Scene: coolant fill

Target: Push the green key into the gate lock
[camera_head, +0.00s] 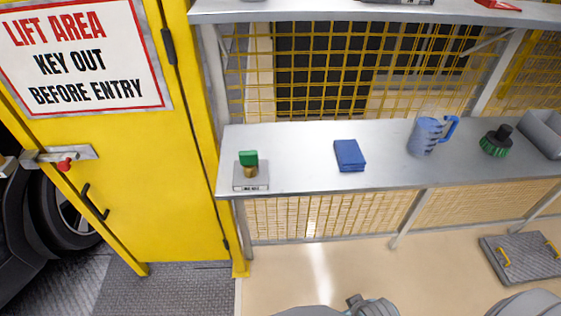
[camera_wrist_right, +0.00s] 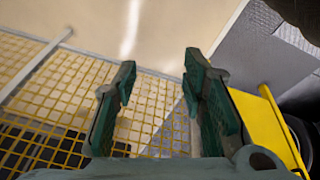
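The green key (camera_head: 248,158) stands upright on the left end of the grey shelf, its green head above a brass-coloured part. That part sits on a small grey block (camera_head: 251,180) with a label on its front. On the yellow gate (camera_head: 160,190) at the left is a metal latch plate (camera_head: 60,156) with a red knob (camera_head: 65,165); I cannot make out a keyhole. In the right wrist view my right gripper (camera_wrist_right: 160,70) is open, with nothing between its fingers, away from the key. My left gripper is not in view.
The shelf (camera_head: 300,165) also carries a blue cloth or pad (camera_head: 349,155), a blue jug (camera_head: 427,136), a black-and-green cap (camera_head: 496,141) and a grey bin (camera_head: 543,133). Yellow mesh (camera_head: 330,70) stands behind it. A car wheel shows behind the gate.

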